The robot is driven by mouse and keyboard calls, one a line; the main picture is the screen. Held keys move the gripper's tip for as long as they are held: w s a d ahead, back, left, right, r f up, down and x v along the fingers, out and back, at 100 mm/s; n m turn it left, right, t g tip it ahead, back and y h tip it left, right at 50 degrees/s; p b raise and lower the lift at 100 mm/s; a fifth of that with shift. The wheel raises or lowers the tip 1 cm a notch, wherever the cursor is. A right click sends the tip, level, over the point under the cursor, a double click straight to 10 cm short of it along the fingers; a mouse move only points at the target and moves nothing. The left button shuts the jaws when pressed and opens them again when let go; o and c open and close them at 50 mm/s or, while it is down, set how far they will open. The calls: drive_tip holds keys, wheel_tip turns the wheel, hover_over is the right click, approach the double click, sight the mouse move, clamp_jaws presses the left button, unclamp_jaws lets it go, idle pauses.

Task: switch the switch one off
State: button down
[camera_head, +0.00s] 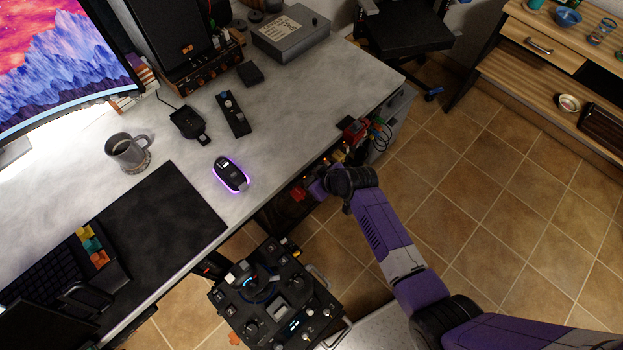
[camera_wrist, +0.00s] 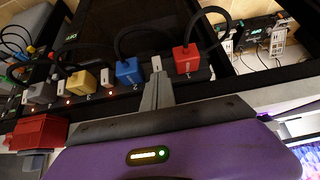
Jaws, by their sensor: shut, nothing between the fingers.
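A dark power strip (camera_wrist: 203,75) runs across the wrist view, with coloured plugs and small white switches between them. The plugs include a red one (camera_wrist: 186,60), a blue one (camera_wrist: 129,71) and a yellow one (camera_wrist: 83,82). One white switch (camera_wrist: 156,63) stands between the red and blue plugs; another white switch (camera_wrist: 105,78) stands between blue and yellow. Small orange lights glow beside switches further left. I cannot read which switch is number one. My gripper (camera_wrist: 157,82) is shut and empty, its tips at or just below the switch between red and blue; contact is unclear.
In the head view, my arm reaches to the side of the desk (camera_head: 290,90), where cables and plugs (camera_head: 352,131) crowd. A black control panel (camera_head: 275,300) stands close by. In the wrist view, a red box (camera_wrist: 40,132) sits left of my gripper. Loose cables loop above the strip.

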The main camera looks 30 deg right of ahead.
drive_tip(key=b, duration=0.1)
drive_tip(key=f+t+b, duration=0.1)
drive_tip(key=b, duration=0.1)
drive_tip(key=shift+s+d, duration=0.1)
drive_tip(key=shift+s, duration=0.15)
idle(0.4)
drive_tip(key=shift+r+p, duration=0.65)
drive_tip(key=shift+r, duration=0.1)
